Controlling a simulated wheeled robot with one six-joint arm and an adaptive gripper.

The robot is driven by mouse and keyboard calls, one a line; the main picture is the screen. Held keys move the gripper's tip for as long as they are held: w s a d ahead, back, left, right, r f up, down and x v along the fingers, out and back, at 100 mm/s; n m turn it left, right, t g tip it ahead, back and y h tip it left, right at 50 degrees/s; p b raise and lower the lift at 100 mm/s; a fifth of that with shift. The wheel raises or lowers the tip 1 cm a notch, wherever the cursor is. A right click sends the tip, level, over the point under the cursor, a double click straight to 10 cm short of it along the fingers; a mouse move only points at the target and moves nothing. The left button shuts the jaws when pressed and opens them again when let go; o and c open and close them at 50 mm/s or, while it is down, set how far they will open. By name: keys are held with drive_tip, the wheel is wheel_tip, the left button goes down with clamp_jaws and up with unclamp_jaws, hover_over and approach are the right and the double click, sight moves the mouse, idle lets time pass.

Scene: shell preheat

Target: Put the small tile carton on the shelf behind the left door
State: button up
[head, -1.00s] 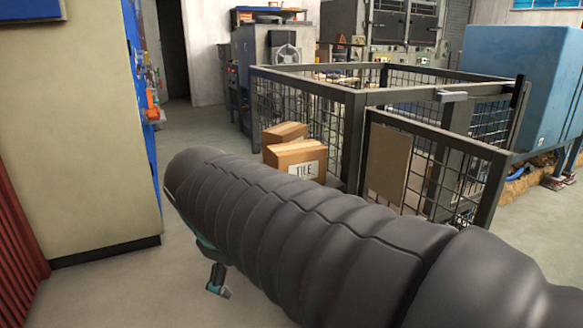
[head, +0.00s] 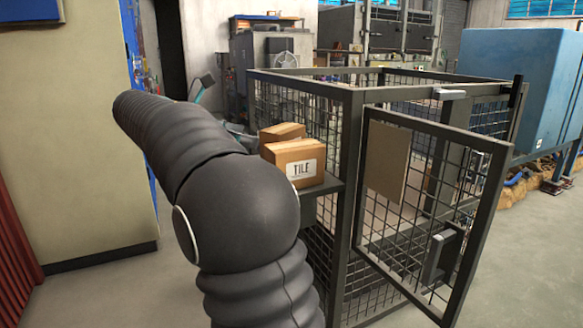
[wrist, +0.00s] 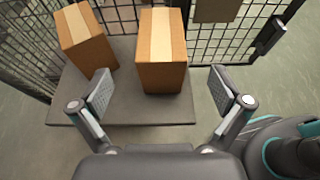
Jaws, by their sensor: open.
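A brown carton labelled TILE (head: 305,171) stands on a grey ledge (head: 322,187) outside a mesh cage. A second brown carton (head: 282,132) stands behind it, partly hidden. In the wrist view both cartons, left (wrist: 85,42) and right (wrist: 162,55), rest on the ledge (wrist: 122,110); no label shows there. My gripper (wrist: 163,92) is open and empty, its fingers spread toward the near side of the right carton, apart from it. In the head view my arm hides most of the gripper. A mesh door (head: 470,225) with a tan panel stands swung outward. A shelf behind a door is not clearly visible.
The cage post (head: 352,200) rises close to the cartons. A beige cabinet (head: 90,130) stands at the left. A blue machine (head: 520,85) stands at the right behind the cage. Bare floor (head: 110,285) lies at the front left.

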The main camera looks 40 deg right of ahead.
sight(295, 145)
drive_tip(key=b+x, duration=0.3)
drive_tip(key=x, duration=0.9)
drive_tip(key=shift+s+d+f, duration=0.1)
drive_tip(key=shift+s+d, duration=0.05)
drive_tip(key=shift+d, duration=0.25)
drive_tip(key=c, duration=1.4)
wheel_tip(295, 145, up, 10)
drive_tip(key=p, duration=0.3)
drive_tip(key=shift+p, duration=0.35)
drive_tip(key=shift+c, duration=0.2)
